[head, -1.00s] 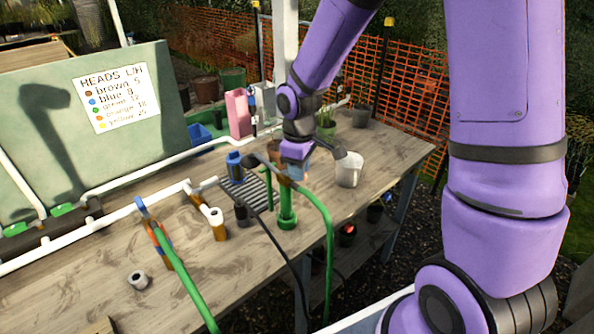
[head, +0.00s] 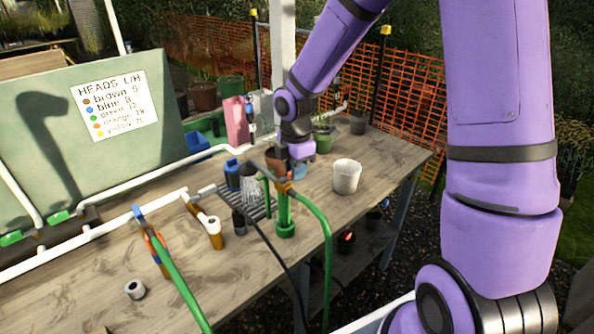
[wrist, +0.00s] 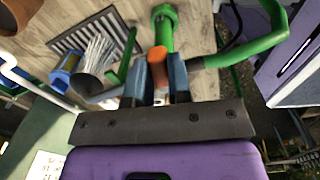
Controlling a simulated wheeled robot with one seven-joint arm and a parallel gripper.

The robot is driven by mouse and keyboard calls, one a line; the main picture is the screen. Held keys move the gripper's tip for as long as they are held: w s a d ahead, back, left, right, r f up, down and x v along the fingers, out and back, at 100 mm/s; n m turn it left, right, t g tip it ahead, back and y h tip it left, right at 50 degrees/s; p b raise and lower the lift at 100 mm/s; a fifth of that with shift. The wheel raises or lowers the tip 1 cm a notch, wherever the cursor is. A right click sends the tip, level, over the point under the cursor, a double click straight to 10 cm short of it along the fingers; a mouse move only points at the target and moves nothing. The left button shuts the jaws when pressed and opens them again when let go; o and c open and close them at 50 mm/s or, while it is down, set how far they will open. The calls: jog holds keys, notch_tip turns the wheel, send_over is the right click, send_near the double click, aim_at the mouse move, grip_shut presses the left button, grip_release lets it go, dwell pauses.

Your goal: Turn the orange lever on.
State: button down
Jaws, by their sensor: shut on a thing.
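The orange lever (wrist: 157,62) sits between the two blue fingers of my gripper (wrist: 160,76) in the wrist view. My gripper is shut on it. In the head view the orange lever (head: 284,187) shows just below my gripper (head: 285,172), on top of the green standpipe (head: 284,212). A dark spray head (wrist: 88,86) is to the left in the wrist view. White streaks of water (head: 252,188) fall from it onto the grate. The part of the lever inside the jaws is hidden.
A blue bottle (head: 232,174), a dark grate (head: 262,208) and a white pot (head: 346,177) are close by. A green hose (head: 326,235) drops over the table's front edge. Bare wood is free at the table's right (head: 395,155).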

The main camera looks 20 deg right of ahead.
jog(key=shift+w+n, duration=0.35)
jog(key=shift+n, duration=0.75)
jog(key=shift+a, duration=0.1)
jog(key=c, duration=1)
grip_release()
jog(key=shift+c, duration=0.2)
notch_tip(320, 180, up, 11)
jog(key=shift+f, duration=0.1)
